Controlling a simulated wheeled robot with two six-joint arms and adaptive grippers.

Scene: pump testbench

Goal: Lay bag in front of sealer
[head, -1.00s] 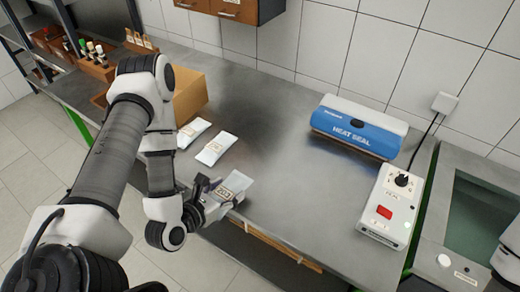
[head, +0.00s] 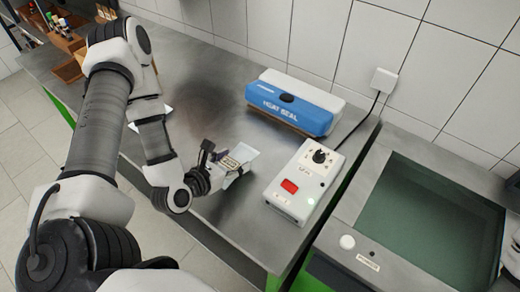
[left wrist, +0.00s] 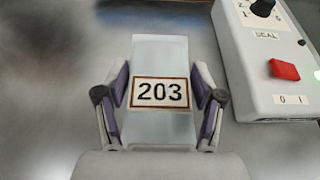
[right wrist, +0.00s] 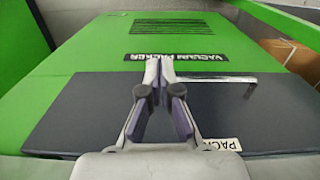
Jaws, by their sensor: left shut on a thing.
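A pale bag with a 203 label (head: 246,157) is held in my left gripper (head: 222,165) over the bench, left of the control box. In the left wrist view, the bag (left wrist: 160,60) sits between the two fingers, with its label facing the camera. The blue and white heat sealer (head: 295,103) stands farther back on the bench, apart from the bag. Whether the bag touches the bench is hard to tell. My right gripper (right wrist: 159,75) is shut and empty in the right wrist view, before a green vacuum packer.
The control box (head: 304,183) with a black knob and red switch stands right of the bag, with a cable to the wall socket. The vacuum packer (right wrist: 95,55) has a dark panel and metal handle. Bare bench (head: 215,110) lies between bag and sealer.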

